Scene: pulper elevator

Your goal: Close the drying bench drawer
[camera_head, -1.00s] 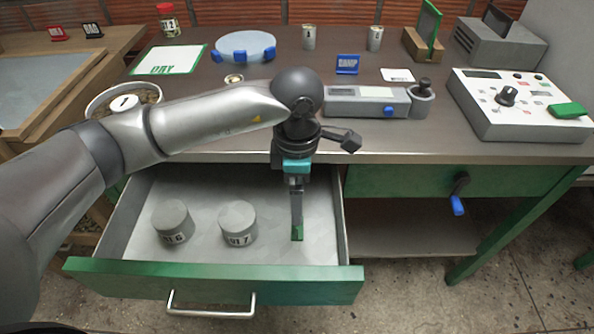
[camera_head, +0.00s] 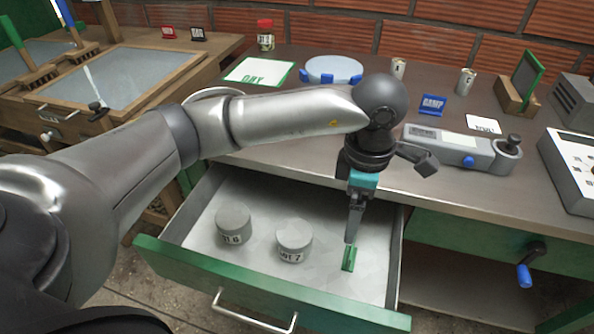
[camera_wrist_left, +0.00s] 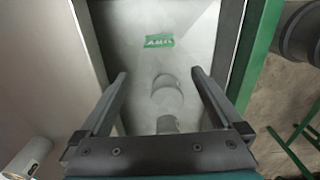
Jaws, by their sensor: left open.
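The drying bench drawer (camera_head: 170,262) is pulled out, its green front towards me with a metal handle (camera_head: 252,318) on it. Inside lie two grey lidded cylinders, one (camera_head: 233,224) marked 6 and one (camera_head: 294,240) marked 7, and a small green tag (camera_head: 349,260). My left gripper (camera_head: 352,236) points down over the right part of the drawer, near the tag. In the left wrist view its fingers (camera_wrist_left: 160,85) are spread with nothing held, and the tag (camera_wrist_left: 159,41) and cylinders show beyond them. My right gripper is not in view.
The bench top (camera_head: 300,155) above the drawer carries a grey device (camera_head: 450,147), a blue stand (camera_head: 432,105) and a round blue-footed plate (camera_head: 333,70). A blue-handled crank (camera_head: 525,272) is on the bench front at right. Concrete floor lies before the drawer.

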